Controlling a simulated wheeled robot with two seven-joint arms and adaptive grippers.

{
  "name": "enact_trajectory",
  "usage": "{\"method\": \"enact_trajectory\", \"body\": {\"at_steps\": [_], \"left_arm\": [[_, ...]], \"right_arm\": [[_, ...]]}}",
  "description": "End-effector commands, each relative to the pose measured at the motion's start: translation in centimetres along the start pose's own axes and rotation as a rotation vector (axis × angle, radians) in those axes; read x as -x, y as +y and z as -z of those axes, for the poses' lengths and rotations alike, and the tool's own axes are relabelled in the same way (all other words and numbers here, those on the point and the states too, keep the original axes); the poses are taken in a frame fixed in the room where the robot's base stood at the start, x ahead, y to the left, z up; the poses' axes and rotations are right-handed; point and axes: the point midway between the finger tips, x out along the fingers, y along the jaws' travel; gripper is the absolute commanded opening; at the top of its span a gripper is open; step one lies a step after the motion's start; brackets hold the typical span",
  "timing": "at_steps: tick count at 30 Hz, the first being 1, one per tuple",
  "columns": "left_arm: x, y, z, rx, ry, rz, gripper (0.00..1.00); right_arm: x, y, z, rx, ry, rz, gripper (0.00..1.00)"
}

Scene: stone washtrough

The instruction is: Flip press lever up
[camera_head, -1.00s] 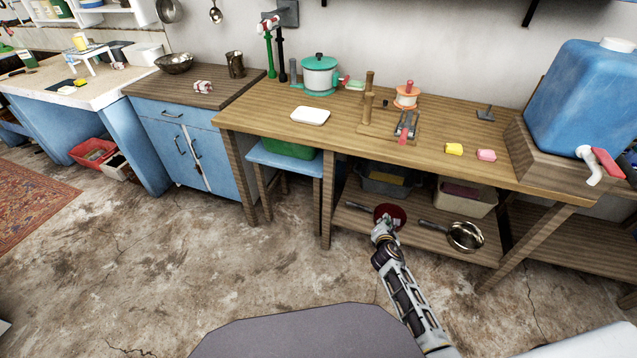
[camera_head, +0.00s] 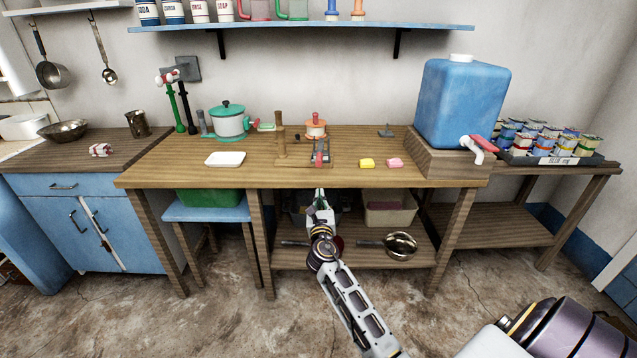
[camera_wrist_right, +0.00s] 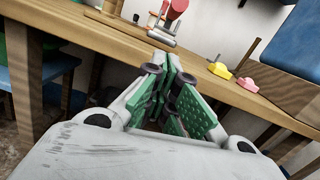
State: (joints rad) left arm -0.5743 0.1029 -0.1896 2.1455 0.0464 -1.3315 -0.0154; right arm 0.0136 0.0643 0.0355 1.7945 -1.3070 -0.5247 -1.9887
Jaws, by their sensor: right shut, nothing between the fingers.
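The press (camera_head: 322,145) is a small grey metal device on the wooden table, just right of centre in the head view. Its lever has a red handle (camera_head: 319,160) that points toward the table's front edge. In the wrist view the red handle (camera_wrist_right: 177,9) shows at the top, beyond the fingers. My right gripper (camera_head: 320,194) is shut and empty, in front of the table's front edge and below the lever, apart from it. Its green-padded fingers (camera_wrist_right: 170,85) show together in the wrist view. My left gripper is not in view.
The table (camera_head: 215,177) has its front edge close to my right gripper. A wooden post (camera_head: 281,140) stands left of the press. Yellow (camera_head: 367,163) and pink (camera_head: 394,163) blocks lie to its right. A white tray (camera_head: 225,159) and teal pot (camera_head: 229,122) are further left.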

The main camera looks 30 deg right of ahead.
Motion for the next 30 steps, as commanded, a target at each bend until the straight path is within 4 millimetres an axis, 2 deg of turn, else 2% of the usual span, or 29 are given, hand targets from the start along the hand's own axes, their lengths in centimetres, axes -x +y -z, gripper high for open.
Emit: {"method": "enact_trajectory", "body": {"at_steps": [3, 9, 22, 30], "left_arm": [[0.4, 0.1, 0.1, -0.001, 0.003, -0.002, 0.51], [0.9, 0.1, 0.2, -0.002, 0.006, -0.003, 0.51], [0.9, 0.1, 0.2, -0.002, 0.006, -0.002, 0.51], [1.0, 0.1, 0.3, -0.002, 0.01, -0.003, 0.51]], "right_arm": [[-0.1, -0.6, -1.2, 0.045, -0.033, 0.02, 0.0], [-0.2, -1.0, -2.1, 0.076, -0.053, 0.033, 0.0], [-0.3, -1.0, -2.2, 0.074, -0.052, 0.033, 0.0], [-1.6, -1.0, -2.2, 0.073, -0.053, 0.033, 0.0]]}}
